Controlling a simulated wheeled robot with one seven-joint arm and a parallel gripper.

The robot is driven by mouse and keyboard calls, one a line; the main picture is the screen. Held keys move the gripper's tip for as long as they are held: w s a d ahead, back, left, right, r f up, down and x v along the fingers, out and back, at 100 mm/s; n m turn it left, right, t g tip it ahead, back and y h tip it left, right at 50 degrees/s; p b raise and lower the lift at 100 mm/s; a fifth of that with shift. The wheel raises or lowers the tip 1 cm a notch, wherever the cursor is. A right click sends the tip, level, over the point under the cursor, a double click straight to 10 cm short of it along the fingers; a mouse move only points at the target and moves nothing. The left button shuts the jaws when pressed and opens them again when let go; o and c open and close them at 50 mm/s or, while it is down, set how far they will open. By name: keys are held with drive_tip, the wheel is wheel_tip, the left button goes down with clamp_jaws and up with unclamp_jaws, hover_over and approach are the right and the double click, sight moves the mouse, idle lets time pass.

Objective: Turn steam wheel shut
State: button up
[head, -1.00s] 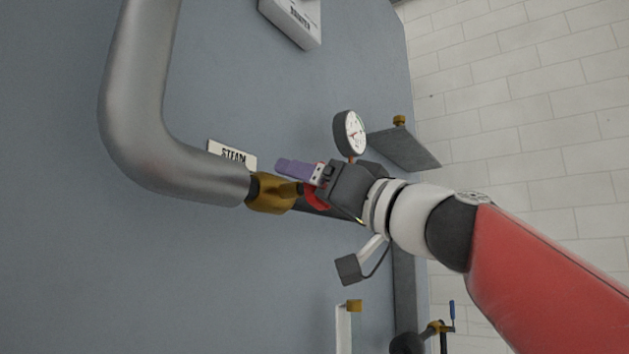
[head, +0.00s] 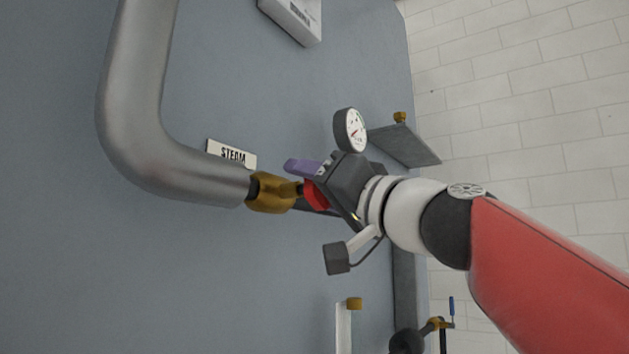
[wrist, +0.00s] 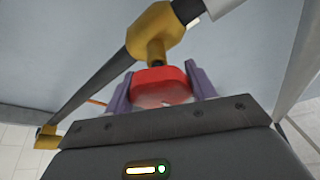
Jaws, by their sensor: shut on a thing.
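The red steam wheel (head: 315,193) sits on a brass valve body (head: 271,193) at the end of a thick grey pipe, beside a white "STEAM" label (head: 231,154). In the wrist view the red wheel (wrist: 161,84) is between the two purple fingers of my gripper (wrist: 160,92), below the brass valve (wrist: 156,35). My gripper (head: 312,180) is shut on the wheel. In the head view one purple finger shows and the gripper body hides part of the wheel.
A round gauge (head: 350,130) stands just above my gripper. A grey bracket plate (head: 405,145) juts out behind it. The thick pipe (head: 135,100) runs up the left. A blue-handled valve (head: 451,308) is at the lower right, near the brick wall.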

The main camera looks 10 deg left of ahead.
drive_tip(key=o, duration=1)
drive_tip(key=b+v, duration=0.3)
drive_tip(key=v, duration=0.5)
drive_tip(key=s+d+f+m+g+h+p, duration=0.1)
drive_tip(key=d+f+h, duration=0.35)
drive_tip(key=f, duration=0.75)
drive_tip(key=s+d+f+m+g+h+p, duration=0.1)
drive_tip(key=d+f+m+h, duration=0.3)
drive_tip(key=f, duration=0.9)
drive_tip(key=d+f+n+g+h+p, duration=0.1)
drive_tip(key=d+f+h+p, duration=0.3)
drive_tip(key=f, duration=0.8)
drive_tip(key=s+d+f+g+h, duration=0.1)
drive_tip(key=s+d+f+h, duration=0.1)
drive_tip(key=f, duration=0.3)
drive_tip(key=s+d+f+m+g+h+b, duration=0.1)
drive_tip(key=s+d+f+h, duration=0.1)
drive_tip(key=s+f, duration=0.2)
drive_tip(key=s+d+f+g+h, duration=0.1)
drive_tip(key=s+d+f+h, duration=0.1)
drive_tip(key=f, duration=0.4)
drive_tip(key=shift+s+d+f, duration=0.1)
drive_tip(key=shift+s+d, duration=0.25)
drive_tip(key=shift+s, duration=0.05)
